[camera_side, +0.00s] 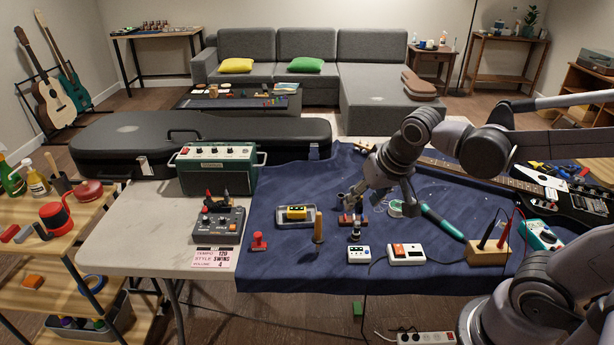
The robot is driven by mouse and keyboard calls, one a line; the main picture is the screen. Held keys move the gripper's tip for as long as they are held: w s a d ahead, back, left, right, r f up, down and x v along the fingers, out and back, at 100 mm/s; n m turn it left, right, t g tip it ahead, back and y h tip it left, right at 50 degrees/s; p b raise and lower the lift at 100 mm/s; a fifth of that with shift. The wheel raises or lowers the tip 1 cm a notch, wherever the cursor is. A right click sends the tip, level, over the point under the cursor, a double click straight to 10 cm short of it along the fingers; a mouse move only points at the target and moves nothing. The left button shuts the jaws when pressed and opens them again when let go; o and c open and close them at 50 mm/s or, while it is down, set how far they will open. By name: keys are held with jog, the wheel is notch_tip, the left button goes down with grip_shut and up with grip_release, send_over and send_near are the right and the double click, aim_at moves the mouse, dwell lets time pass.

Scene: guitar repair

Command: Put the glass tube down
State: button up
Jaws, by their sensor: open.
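My gripper (380,204) is open, low over the dark blue cloth (290,255) right of the middle of the table. No tube shows clearly between its fingers. A small pale, see-through object (396,208) lies by the right finger; it may be the glass tube, but it is too small to be sure. I cannot tell whether the finger touches it. A small reddish-brown block (353,219) is close to the left finger.
A teal-handled tool (442,221) lies right of the gripper. An upright wooden-handled tool (318,228), a small tray (296,215) and two white boxes (405,254) stand nearby. A black guitar (555,203) lies at right.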

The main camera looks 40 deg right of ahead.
jog(key=shift+s+a+r+n+t+y, duration=0.2)
jog(key=shift+s+a+n+t, duration=0.15)
jog(key=shift+s+n, duration=0.4)
jog(key=shift+s+a+r+n+t+y, duration=0.2)
jog(key=shift+s+a+n+t, duration=0.2)
jog(key=shift+n, duration=0.5)
jog(key=shift+s+a+r+n+t+y, duration=0.1)
jog(key=shift+s+a+n+t+y, duration=0.2)
jog(key=shift+s+n, duration=0.45)
